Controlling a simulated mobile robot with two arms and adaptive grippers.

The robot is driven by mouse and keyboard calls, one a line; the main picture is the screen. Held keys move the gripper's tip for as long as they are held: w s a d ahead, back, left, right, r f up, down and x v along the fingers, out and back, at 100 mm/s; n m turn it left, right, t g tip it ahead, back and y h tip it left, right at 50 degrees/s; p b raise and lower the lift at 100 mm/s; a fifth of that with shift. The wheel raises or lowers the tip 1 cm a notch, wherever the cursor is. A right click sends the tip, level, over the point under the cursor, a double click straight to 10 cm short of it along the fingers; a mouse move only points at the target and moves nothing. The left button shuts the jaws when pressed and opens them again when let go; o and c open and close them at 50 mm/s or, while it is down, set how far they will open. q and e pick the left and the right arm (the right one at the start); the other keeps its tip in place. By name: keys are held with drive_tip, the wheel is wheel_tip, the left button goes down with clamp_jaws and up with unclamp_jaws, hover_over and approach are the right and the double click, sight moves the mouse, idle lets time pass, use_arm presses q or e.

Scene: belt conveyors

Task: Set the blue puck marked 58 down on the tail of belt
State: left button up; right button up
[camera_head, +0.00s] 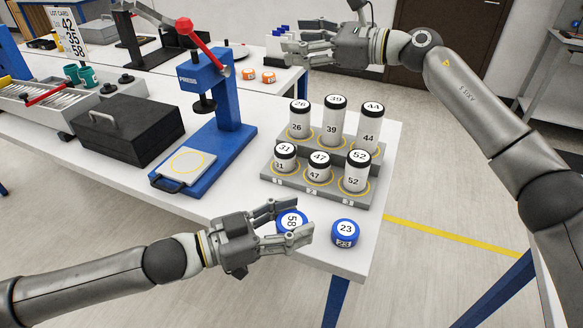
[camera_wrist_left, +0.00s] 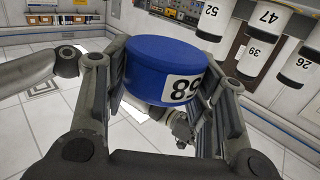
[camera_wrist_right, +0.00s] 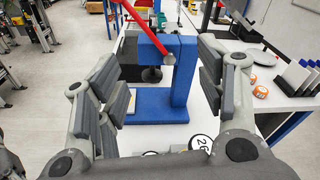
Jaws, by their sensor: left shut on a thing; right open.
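The blue puck marked 58 (camera_head: 291,217) is between the fingers of my left gripper (camera_head: 290,224), at the table's front edge. In the left wrist view the puck (camera_wrist_left: 160,65) is clamped between both fingers, its 58 label facing the camera. I cannot tell whether it touches the table. Another blue puck, marked 23 (camera_head: 344,232), sits on the table just right of the left gripper. My right gripper (camera_head: 297,42) is open and empty, high at the back; its spread fingers also show in the right wrist view (camera_wrist_right: 155,85). I cannot make out a belt.
A grey stepped rack (camera_head: 270,172) with several white, black-capped cylinders stands behind the pucks. A blue press (camera_head: 236,115) with a red lever stands to its left, beside a black box (camera_head: 128,128). Orange pucks (camera_head: 268,77) lie on the back table. Floor is open right.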

drive_tip(key=s+a+f+n+g+h, duration=0.2)
drive_tip(key=s+a+n+g, duration=0.2)
drive_tip(key=s+a+n, duration=0.3)
drive_tip(key=n+g+h, duration=0.3)
drive_tip(key=n+h, duration=1.1)
drive_tip(key=n, duration=0.4)
hover_over(292, 222)
wheel_tip(292, 222, down, 10)
drive_tip(key=shift+y, duration=0.3)
wheel_tip(292, 222, down, 11)
drive_tip(key=shift+f, duration=0.15)
drive_tip(key=shift+c, duration=0.5)
